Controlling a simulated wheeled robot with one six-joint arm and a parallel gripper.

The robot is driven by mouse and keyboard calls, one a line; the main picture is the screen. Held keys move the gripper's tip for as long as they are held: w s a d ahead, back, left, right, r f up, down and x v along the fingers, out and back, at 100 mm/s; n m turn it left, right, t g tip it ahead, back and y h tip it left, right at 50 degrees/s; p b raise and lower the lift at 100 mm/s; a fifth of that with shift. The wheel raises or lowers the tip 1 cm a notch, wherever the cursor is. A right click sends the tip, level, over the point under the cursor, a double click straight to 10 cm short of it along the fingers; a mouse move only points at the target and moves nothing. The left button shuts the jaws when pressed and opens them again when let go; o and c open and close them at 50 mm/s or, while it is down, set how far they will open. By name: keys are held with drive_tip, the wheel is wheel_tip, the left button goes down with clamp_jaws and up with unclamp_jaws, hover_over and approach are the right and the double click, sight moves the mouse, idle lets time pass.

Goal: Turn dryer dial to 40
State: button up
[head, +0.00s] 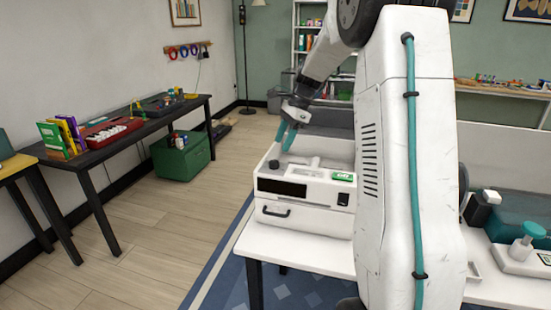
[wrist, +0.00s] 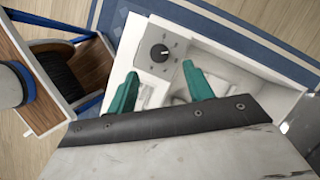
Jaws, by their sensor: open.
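The dryer (head: 300,217) is a white box on the white table, with a dark window, a front handle and a green label. Its black round dial (wrist: 160,53) is on the top, with a white pointer line directed to the right in the wrist view; the small marks around it are too small to read. The dial also shows at the top left of the dryer in the head view (head: 274,164). My gripper (wrist: 160,69) is open, its teal fingers apart and empty. In the head view it is above the dryer's top, near the dial; I cannot tell the exact gap.
A wooden holder with a black spool (wrist: 57,66) stands left of the dryer in the wrist view. A white device with a teal knob (head: 527,240) is at the right of the head view.

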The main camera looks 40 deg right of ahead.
sight(274, 161)
drive_tip(key=x, duration=0.7)
drive_tip(key=c, duration=1)
